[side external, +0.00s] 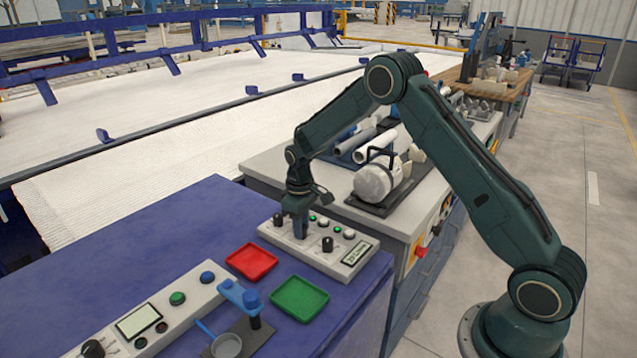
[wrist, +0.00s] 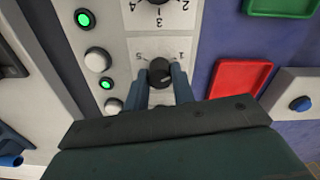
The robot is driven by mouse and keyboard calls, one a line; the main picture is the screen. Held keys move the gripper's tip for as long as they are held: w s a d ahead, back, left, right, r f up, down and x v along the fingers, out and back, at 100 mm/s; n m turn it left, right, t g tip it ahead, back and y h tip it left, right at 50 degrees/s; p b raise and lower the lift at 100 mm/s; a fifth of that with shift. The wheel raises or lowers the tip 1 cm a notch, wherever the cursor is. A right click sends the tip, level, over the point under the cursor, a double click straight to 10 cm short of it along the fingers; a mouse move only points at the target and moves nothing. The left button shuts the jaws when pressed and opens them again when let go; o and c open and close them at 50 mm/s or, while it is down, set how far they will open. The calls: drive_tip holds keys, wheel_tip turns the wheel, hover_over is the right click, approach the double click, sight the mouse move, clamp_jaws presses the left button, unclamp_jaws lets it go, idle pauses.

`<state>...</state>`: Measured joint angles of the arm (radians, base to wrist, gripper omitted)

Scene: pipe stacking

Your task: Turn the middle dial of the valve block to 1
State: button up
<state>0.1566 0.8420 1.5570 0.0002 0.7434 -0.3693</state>
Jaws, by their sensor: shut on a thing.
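The valve block (side external: 352,262) is a pale grey panel lying on the blue bench top, with a row of black dials, lit green buttons and a small display. My gripper (side external: 299,232) points down over the middle dial, between the two outer dials. In the wrist view the middle dial (wrist: 160,67) is a round black knob with my two fingers on either side, shut on it. Its scale shows a 5 on the left and a 1 on the right, upside down. A small pale mark shows on the knob, but its exact reading is unclear. The fingers hide the lower scale.
A red tray (side external: 251,262) and a green tray (side external: 299,299) lie in front of the block. A second control panel (side external: 160,312) and a blue-handled stand (side external: 240,298) are at the lower left. A grey bench with pipes (side external: 376,146) stands behind.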

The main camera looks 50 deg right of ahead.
drive_tip(key=o, duration=1)
drive_tip(key=shift+r, duration=0.1)
wheel_tip(320, 180, up, 14)
idle(0.5)
